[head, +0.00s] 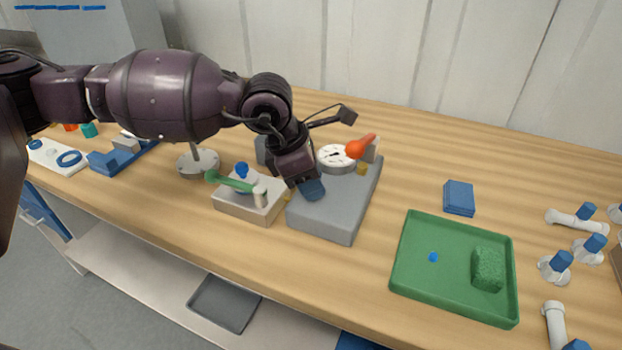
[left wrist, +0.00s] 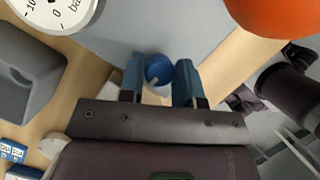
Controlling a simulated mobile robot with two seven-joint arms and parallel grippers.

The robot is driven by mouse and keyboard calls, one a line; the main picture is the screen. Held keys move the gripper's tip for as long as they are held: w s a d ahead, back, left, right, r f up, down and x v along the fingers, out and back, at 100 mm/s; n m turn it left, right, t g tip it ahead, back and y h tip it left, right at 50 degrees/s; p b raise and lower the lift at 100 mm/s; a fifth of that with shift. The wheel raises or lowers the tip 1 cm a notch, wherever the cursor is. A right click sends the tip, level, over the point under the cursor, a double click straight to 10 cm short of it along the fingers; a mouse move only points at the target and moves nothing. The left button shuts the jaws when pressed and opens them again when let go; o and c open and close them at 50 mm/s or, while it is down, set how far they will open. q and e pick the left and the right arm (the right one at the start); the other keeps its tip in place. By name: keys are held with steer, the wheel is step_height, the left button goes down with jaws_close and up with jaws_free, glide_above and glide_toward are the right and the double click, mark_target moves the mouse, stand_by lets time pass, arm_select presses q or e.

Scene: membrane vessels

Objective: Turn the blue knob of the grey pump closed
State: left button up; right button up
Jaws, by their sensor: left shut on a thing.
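The grey pump (head: 325,222) is a flat grey block on the wooden table, with a round white gauge (head: 336,156) and an orange lever (head: 361,146) on it. In the left wrist view the blue knob (left wrist: 158,69) sits between the two blue fingers of my left gripper (left wrist: 160,82). The gripper is shut on the knob. In the head view my left gripper (head: 312,190) is low over the pump's left side and hides the knob. The gauge (left wrist: 52,12) and the orange lever (left wrist: 275,14) also show in the wrist view. My right gripper is not in view.
Left of the pump stands a small block (head: 246,208) with a green lever and a blue knob. A green tray (head: 408,272) with a green sponge lies to the right, a blue pad (head: 459,198) behind it. White fittings with blue caps stand far right.

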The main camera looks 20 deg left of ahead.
arm_select(q)
steer(key=m+g, duration=0.1)
steer(key=m, duration=0.2)
steer(key=shift+h, duration=0.3)
steer(key=m+g, duration=0.1)
steer(key=m, duration=0.1)
steer(key=m+g+b, duration=0.1)
steer(key=m, duration=0.2)
steer(key=shift+w+f+m, duration=0.15)
steer(key=shift+f+m, duration=0.05)
steer(key=shift+m, duration=0.1)
steer(key=m+g+b, duration=0.1)
steer(key=m, duration=0.2)
steer(key=shift+m+g+b, duration=0.3)
steer(key=shift+b, duration=0.1)
steer(key=m+y+b, duration=0.1)
steer(key=m, duration=0.2)
steer(key=shift+g, duration=0.4)
steer(key=shift+m+y+b, duration=0.3)
steer(key=shift+m+b, duration=0.2)
steer(key=shift+m, duration=0.1)
steer(key=shift+r+m+g, duration=0.15)
steer(key=shift+m+g, duration=0.15)
steer(key=shift+m, duration=0.1)
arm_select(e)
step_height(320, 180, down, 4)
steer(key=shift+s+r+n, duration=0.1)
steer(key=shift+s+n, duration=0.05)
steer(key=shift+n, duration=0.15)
